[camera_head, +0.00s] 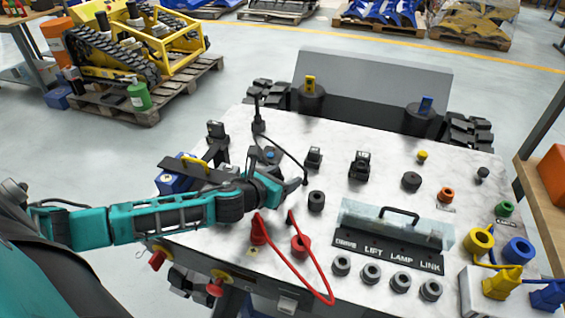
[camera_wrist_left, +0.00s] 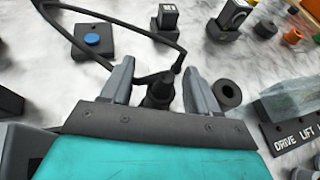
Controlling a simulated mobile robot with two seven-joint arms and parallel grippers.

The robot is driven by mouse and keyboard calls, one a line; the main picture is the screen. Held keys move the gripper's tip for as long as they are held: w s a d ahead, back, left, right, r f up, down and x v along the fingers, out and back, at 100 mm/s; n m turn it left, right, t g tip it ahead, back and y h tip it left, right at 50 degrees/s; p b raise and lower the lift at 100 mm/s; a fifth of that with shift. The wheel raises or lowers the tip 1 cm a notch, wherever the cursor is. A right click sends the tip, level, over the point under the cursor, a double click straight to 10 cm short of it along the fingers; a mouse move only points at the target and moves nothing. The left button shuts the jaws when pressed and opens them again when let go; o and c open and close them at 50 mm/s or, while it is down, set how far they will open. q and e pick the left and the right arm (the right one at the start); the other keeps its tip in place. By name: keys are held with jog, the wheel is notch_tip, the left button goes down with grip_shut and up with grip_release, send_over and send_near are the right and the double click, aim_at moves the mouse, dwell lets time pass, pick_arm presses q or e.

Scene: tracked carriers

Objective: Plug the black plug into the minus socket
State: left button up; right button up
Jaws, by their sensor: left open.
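My left gripper (camera_head: 288,172) reaches over the white marbled panel from the left. It is open in the left wrist view (camera_wrist_left: 158,78). A dark upright piece, apparently the black plug (camera_wrist_left: 158,92), stands between its fingers, with a gap on each side. In the head view the gripper hides most of that piece. A black cable (camera_head: 288,150) loops from a black upright connector (camera_head: 258,124) towards the gripper. A black ring socket (camera_head: 316,200) lies just right of the gripper and also shows in the left wrist view (camera_wrist_left: 228,94). I cannot read a minus mark on it.
Two red connectors (camera_head: 300,246) with a red cable stand in front of the gripper. A clear cover (camera_head: 395,220) with a handle stands to the right behind a labelled strip. Black switches (camera_head: 361,164) stand behind. A blue button (camera_wrist_left: 92,39) is close to the gripper.

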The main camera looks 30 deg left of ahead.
pick_arm(q)
notch_tip(320, 180, up, 20)
jog(key=p, duration=0.1)
jog(key=shift+f, duration=0.1)
jog(key=shift+c, duration=0.4)
